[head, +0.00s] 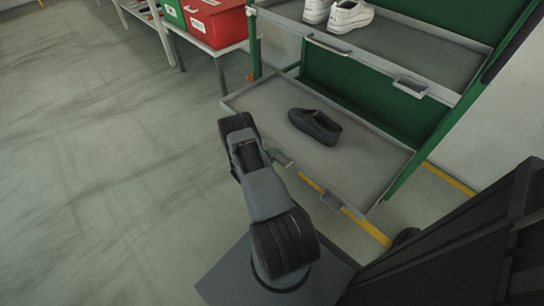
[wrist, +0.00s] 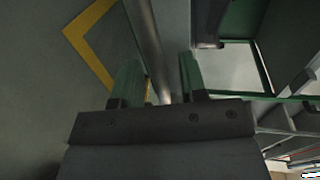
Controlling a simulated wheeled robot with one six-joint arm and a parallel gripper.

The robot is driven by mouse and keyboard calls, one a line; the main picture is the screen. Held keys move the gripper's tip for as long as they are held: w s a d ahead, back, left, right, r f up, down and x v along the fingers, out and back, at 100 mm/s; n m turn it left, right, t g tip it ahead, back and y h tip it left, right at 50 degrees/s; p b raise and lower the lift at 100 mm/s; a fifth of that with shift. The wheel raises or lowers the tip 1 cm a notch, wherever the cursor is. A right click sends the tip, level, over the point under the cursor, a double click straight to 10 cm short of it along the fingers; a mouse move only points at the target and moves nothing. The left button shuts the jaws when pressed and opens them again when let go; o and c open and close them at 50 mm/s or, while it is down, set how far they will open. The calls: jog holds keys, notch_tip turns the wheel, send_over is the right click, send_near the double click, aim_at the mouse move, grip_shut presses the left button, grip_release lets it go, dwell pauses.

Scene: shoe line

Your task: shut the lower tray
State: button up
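The lower tray (head: 358,177) is grey and stands pulled out from the green rack, with a dark shoe (head: 315,125) lying on it. A handle (head: 282,160) and a label holder (head: 332,200) sit on its front edge. My arm reaches to this front edge in the head view and hides much of my gripper. In the wrist view my gripper (wrist: 160,80) has its two green fingers apart. A grey bar (wrist: 150,40) runs between them; I cannot tell if it is the handle or the tray's edge, or whether a finger touches it.
The upper tray (head: 430,62) is above, holding white shoes (head: 350,15). A red box (head: 215,22) and a green box (head: 173,12) stand on a table at the back left. Yellow floor tape (head: 375,234) runs below the tray. The floor at left is clear.

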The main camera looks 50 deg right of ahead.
grip_shut()
dwell(0.3)
